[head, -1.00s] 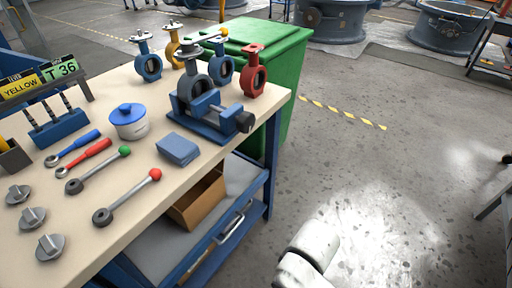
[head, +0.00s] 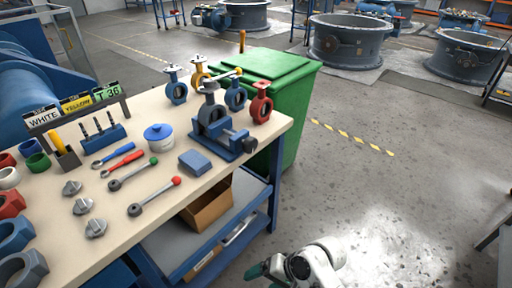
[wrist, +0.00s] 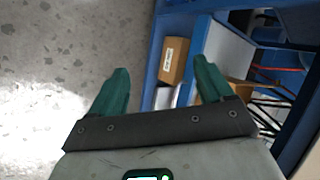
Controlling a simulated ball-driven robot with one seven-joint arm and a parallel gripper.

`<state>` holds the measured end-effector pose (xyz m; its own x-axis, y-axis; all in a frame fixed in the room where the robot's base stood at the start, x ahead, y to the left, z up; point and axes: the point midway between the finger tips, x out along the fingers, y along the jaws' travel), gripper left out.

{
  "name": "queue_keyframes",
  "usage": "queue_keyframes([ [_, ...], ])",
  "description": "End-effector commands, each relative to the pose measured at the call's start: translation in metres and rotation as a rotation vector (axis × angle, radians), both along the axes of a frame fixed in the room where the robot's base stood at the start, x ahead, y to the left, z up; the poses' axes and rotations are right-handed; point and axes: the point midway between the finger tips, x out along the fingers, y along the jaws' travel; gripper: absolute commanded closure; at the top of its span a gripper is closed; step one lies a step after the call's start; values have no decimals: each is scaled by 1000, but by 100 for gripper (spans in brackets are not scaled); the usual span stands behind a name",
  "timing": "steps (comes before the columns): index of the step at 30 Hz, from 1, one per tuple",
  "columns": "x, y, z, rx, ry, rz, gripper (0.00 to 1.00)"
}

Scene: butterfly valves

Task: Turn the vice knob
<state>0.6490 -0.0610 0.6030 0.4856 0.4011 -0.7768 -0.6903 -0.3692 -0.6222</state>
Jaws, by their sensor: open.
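The blue vice (head: 213,141) sits on the beige workbench (head: 150,238) near its right edge and holds a grey butterfly valve (head: 210,112). Its dark round knob (head: 250,145) faces right, at the bench edge. My gripper (head: 260,272) is low in front of the bench, over the floor side, well below and apart from the vice. In the wrist view its two green fingers (wrist: 163,82) are spread wide with nothing between them. The vice and its knob are not in the wrist view.
A green bin (head: 295,100) stands behind the bench's right end. Blue, yellow and red valves surround the vice. A blue block (head: 195,163) and red-tipped lever (head: 155,196) lie in front. A cardboard box (wrist: 173,60) is on the lower shelf.

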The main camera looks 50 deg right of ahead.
Motion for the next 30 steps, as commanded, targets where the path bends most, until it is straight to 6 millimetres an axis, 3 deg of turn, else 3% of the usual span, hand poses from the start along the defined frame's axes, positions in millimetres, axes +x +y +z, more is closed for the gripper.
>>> queue_keyframes([
  [1, 12, -6, 22, 76, -14, -89, 20],
  [5, 49, -28, 66, 372, -53, -383, 20],
  [9, 88, -75, 126, 794, -100, -730, 20],
  [15, 112, -152, 195, 1353, -149, -1061, 20],
  [18, 114, -178, 213, 1537, -162, -1139, 20],
  [21, 115, -193, 221, 1637, -168, -1172, 20],
  [26, 125, -196, 222, 1670, -167, -1180, 20],
  [30, 146, -194, 222, 1665, -166, -1177, 20],
])
